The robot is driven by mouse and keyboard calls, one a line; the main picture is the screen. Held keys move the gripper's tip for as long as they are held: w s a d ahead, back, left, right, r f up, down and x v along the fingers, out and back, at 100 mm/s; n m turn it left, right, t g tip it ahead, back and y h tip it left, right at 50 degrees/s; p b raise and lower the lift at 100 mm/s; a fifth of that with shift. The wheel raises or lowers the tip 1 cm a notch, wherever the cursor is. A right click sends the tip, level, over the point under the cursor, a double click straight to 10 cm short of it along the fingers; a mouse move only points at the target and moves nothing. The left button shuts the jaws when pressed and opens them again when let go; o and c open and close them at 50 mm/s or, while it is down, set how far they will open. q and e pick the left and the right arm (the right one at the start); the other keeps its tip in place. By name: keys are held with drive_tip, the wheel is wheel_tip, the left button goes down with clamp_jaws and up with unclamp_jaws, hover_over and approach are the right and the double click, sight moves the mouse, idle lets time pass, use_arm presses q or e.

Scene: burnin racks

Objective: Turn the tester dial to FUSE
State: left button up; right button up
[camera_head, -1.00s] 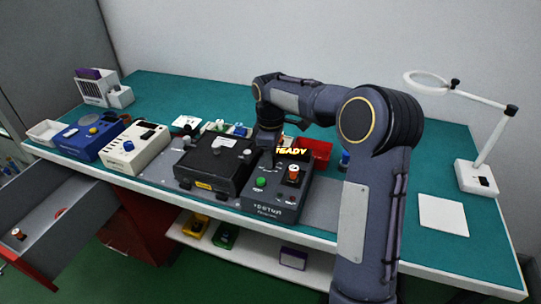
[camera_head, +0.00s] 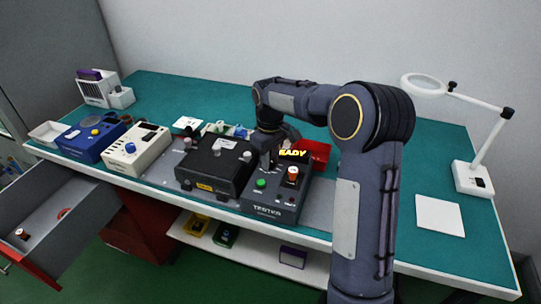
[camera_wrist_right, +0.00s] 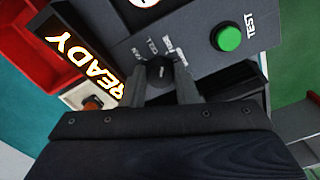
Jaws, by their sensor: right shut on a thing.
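My right gripper (camera_wrist_right: 162,80) is shut on the dial, one finger on each side. In the head view my right gripper (camera_head: 273,157) reaches the tester's back left, and I cannot make out the dial there. My left gripper is not in view.
A black box (camera_head: 213,165) stands close left of the tester. A red bin (camera_head: 317,152) is behind it. A beige unit (camera_head: 136,150) and a blue unit (camera_head: 88,138) are farther left. A magnifier lamp (camera_head: 474,178) and white sheet (camera_head: 440,215) are right. A drawer (camera_head: 70,220) hangs open.

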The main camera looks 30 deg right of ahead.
drive_tip(key=shift+m, duration=1)
drive_tip(key=shift+w, duration=0.1)
drive_tip(key=o, duration=1)
wheel_tip(320, 180, up, 7)
drive_tip(key=shift+r, duration=0.45)
